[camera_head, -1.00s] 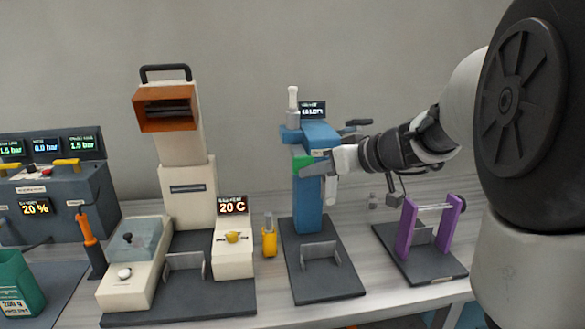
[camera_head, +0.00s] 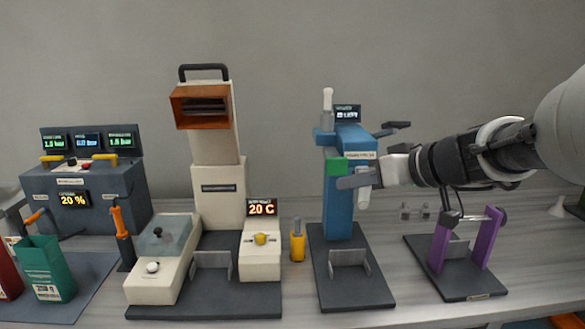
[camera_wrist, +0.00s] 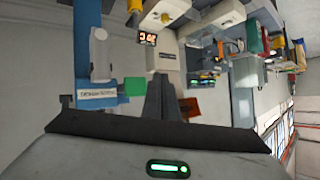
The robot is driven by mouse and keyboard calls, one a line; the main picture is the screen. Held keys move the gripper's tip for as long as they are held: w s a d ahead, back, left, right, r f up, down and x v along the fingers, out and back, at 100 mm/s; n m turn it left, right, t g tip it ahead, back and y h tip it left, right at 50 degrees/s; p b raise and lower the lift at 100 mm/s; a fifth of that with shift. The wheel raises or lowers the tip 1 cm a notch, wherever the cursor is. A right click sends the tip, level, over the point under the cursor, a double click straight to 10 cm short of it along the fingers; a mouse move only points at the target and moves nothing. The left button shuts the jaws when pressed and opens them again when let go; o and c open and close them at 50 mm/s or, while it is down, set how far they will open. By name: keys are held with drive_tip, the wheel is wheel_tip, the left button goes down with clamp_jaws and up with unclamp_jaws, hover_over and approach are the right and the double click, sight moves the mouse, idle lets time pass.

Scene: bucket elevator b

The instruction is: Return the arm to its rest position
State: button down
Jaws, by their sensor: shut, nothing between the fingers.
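My gripper (camera_head: 352,181) is at the right of the head view, with its fingers pointing left. The fingers are together and hold nothing. In that view they overlap the front of the blue column device (camera_head: 337,215), just below its green block (camera_head: 334,167); I cannot tell whether they touch it. My arm reaches in from the right edge, roughly level. In the wrist view my gripper's dark fingers (camera_wrist: 163,97) show as one closed pair, and the blue column (camera_wrist: 88,45) with the green block (camera_wrist: 134,87) stands to their left.
A purple-posted stand (camera_head: 439,249) is below my arm. Left of the blue device are a yellow holder (camera_head: 297,246), a cream machine with an orange hood (camera_head: 219,185), a grey control box (camera_head: 75,200) and a green container (camera_head: 45,268). Open wall space lies above my arm.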

drive_tip(key=s+a+f+m+g+h, duration=0.1)
drive_tip(key=s+a+f+g, duration=0.15)
drive_tip(key=s, duration=0.45)
drive_tip(key=s+a+f+m+g+h, duration=0.1)
drive_tip(key=s+a+f+h, duration=0.15)
drive_tip(key=s, duration=0.45)
drive_tip(key=s+d+f+m+h, duration=0.25)
drive_tip(key=s+f+h, duration=0.2)
drive_tip(key=s, duration=0.45)
wheel_tip(320, 180, up, 15)
drive_tip(key=d+p, duration=0.1)
drive_tip(key=p, duration=1.4)
drive_tip(key=shift+d+g+p, duration=0.25)
drive_tip(key=shift+g+p, duration=0.05)
drive_tip(key=shift+g, duration=0.05)
